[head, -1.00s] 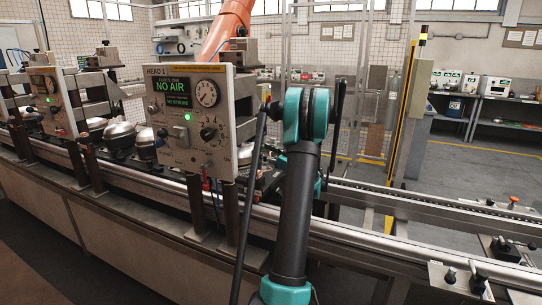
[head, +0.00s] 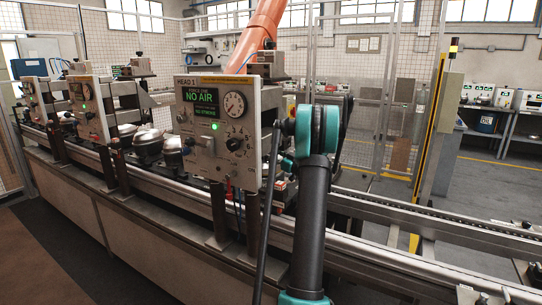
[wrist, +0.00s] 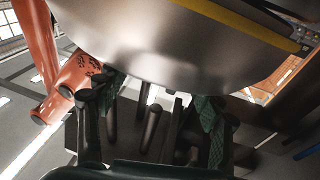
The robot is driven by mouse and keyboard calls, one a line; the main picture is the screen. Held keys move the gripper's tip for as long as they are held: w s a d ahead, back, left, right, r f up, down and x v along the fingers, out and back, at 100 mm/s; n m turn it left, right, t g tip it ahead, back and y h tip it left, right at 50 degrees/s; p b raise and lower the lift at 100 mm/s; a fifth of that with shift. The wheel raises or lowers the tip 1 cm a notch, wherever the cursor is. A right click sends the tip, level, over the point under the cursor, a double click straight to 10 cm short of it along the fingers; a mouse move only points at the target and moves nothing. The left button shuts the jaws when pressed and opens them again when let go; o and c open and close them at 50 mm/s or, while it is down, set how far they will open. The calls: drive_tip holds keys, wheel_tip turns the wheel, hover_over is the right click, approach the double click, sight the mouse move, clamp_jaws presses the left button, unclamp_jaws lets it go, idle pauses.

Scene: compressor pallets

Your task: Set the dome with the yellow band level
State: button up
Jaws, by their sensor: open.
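In the wrist view a large shiny metal dome (wrist: 150,45) with a yellow band (wrist: 235,25) fills the top of the picture. The band runs slanting down to the right; I cannot tell from this how far the dome itself is tilted. My gripper (wrist: 160,108) is open, its dark fingers with green patterned pads close to the dome's lower edge. I cannot tell whether they touch it. In the head view my gripper and the banded dome are hidden behind the HEAD 1 panel and my arm.
The HEAD 1 panel (head: 216,125) reads NO AIR and stands in front of the line. Other metal domes (head: 148,143) sit on the conveyor to its left. An orange robot arm (head: 262,35) rises behind. The conveyor rail (head: 410,225) at right is mostly clear.

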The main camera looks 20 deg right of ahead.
clamp_jaws()
idle(0.3)
drive_tip(key=shift+w+d+r, duration=0.1)
drive_tip(key=shift+d+r, duration=0.25)
drive_tip(key=shift+r, duration=0.05)
idle(0.7)
drive_tip(key=shift+a+r, duration=0.1)
drive_tip(key=shift+a, duration=0.1)
drive_tip(key=shift+a, duration=0.1)
idle(0.3)
drive_tip(key=shift+w+d+n+y, duration=0.2)
drive_tip(key=shift+d+n+y, duration=0.3)
drive_tip(key=shift+n, duration=0.3)
